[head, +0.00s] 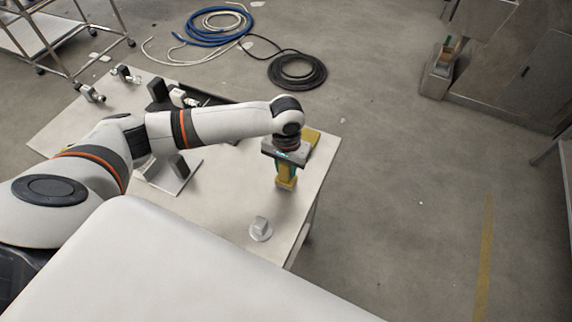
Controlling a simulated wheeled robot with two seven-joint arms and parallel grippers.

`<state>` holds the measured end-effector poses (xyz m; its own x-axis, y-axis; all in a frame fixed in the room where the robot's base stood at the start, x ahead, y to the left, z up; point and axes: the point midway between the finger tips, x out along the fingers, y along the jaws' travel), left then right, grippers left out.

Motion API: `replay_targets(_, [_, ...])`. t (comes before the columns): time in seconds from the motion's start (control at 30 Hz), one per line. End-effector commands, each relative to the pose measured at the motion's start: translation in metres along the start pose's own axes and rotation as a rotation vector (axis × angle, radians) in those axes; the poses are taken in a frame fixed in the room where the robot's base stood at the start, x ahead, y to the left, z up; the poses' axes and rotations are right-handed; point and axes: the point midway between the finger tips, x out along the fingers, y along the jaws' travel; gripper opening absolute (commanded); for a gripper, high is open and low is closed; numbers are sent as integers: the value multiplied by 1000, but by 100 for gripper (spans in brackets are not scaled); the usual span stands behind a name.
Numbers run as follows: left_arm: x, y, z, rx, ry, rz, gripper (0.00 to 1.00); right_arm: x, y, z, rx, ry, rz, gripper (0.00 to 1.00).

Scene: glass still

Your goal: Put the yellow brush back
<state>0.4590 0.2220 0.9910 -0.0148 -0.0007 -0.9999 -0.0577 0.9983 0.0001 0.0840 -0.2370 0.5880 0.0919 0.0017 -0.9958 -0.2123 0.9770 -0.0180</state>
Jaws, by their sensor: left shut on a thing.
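My left arm reaches across from the left, and my left gripper (287,166) points down near the right end of the pale table (225,222). It is shut on the yellow brush (286,183), which hangs below the fingers. Teal patches show between the fingers and the yellow part. I cannot tell whether the brush touches the tabletop. Another yellow piece (311,136) shows just behind the gripper, and the wrist partly hides it. My right gripper is not in view.
A small grey knob-like piece (260,228) stands near the table's front right edge. Dark and white fittings (160,92) stand at the back left. A grey bin (438,72) is on the floor far right. Coiled hoses (297,71) lie behind the table.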

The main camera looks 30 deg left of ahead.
Motion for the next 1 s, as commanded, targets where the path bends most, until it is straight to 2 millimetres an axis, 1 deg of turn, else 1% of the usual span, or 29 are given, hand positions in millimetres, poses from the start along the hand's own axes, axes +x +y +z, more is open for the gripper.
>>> replay_targets(0.2, [1,0,0,0,0,0,5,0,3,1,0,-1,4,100])
replay_targets(0.83, [10,0,0,0,1,-1,5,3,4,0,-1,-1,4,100])
replay_targets(0.87, [10,0,0,0,0,-1,34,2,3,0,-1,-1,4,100])
replay_targets(0.9, [10,0,0,0,0,0,40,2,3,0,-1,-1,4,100])
replay_targets(1.0, [10,0,0,0,0,0,54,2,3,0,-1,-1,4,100])
